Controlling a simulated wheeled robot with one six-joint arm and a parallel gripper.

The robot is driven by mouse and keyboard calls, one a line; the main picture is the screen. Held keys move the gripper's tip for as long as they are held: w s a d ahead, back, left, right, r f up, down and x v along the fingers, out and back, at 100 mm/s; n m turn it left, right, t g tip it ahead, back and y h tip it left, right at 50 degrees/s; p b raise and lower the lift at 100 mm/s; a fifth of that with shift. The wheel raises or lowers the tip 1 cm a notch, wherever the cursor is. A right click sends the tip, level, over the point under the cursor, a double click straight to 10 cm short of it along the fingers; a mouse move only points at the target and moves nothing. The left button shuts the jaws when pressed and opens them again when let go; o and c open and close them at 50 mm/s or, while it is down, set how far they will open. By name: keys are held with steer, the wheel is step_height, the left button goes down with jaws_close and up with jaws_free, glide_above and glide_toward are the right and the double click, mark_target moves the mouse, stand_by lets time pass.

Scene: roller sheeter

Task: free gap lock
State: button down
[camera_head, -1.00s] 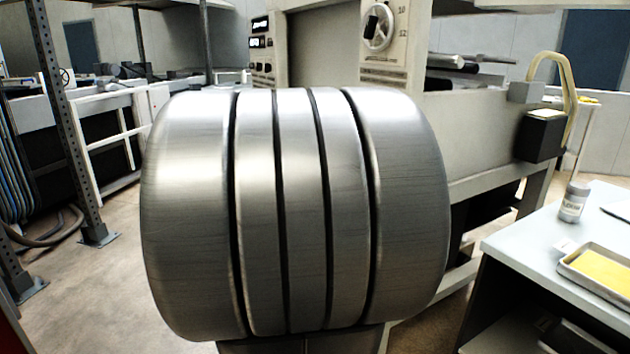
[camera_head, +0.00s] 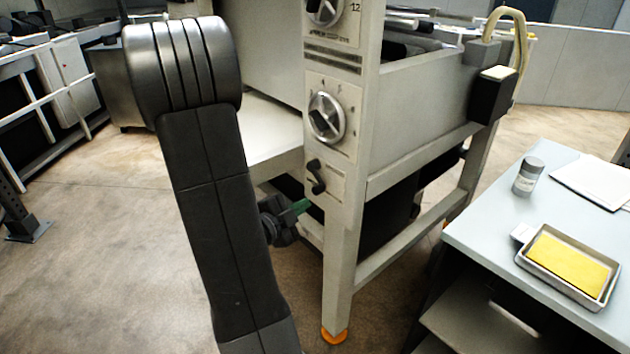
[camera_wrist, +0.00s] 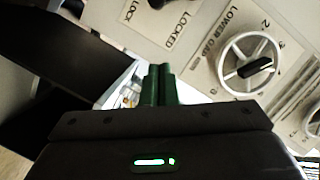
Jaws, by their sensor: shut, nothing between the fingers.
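The gap lock (camera_head: 317,177) is a small black lever on a pale plate on the machine's front post, below the dials. In the wrist view only part of its black lever (camera_wrist: 157,3) shows at the top edge, near the printed words LOCK and LOCKED. My gripper (camera_head: 303,206) has green fingertips and is just below and left of the lever in the head view. In the wrist view the fingers (camera_wrist: 159,84) are together, empty and apart from the lever. The lever's full position is cut off there.
The lower gap dial (camera_head: 326,117) is above the lock and shows close by in the wrist view (camera_wrist: 250,64). A side table (camera_head: 480,226) at the right holds a jar (camera_head: 528,176) and a tray with a yellow pad (camera_head: 570,262). Floor at the left is clear.

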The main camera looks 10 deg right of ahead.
mark_target(317, 193)
steer(key=x, duration=0.3)
steer(key=a+f+p+x, duration=0.1)
steer(key=x, duration=0.3)
steer(key=w+p+x, duration=0.1)
steer(key=x, duration=0.2)
steer(key=shift+w+f, duration=0.15)
steer(key=shift+w, duration=0.1)
steer(key=shift+w+a+f+p, duration=0.25)
steer(key=shift+w+f+p, duration=0.05)
steer(key=shift+w+f, duration=0.2)
